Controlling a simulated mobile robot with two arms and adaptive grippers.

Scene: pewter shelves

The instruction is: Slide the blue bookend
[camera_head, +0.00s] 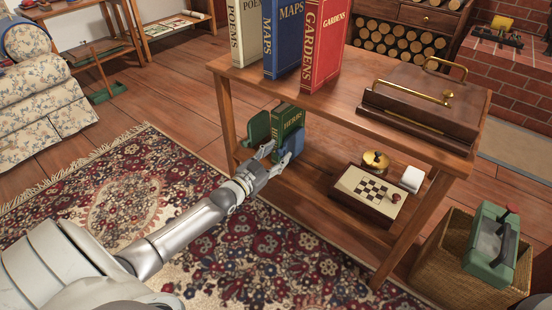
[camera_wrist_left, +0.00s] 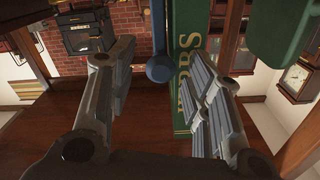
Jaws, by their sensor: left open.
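The blue bookend (camera_head: 294,143) stands on the lower shelf, at the right side of the green HERBS book (camera_head: 288,119). A green bookend (camera_head: 257,128) stands on the book's left side. My left gripper (camera_head: 277,156) is open in front of the blue bookend and hides its lower part. In the left wrist view the blue bookend (camera_wrist_left: 160,66) shows nearly edge-on between my spread fingers (camera_wrist_left: 157,58). The HERBS book (camera_wrist_left: 187,50) is behind my right-hand finger there. I cannot tell whether a finger touches either. My right gripper is not in view.
The lower shelf (camera_head: 310,184) is bare right of the bookend, up to a chessboard box (camera_head: 355,205), a brass round item (camera_head: 375,161) and a white block (camera_head: 412,179). Above, the tabletop (camera_head: 340,86) holds tall books and a wooden case (camera_head: 420,105).

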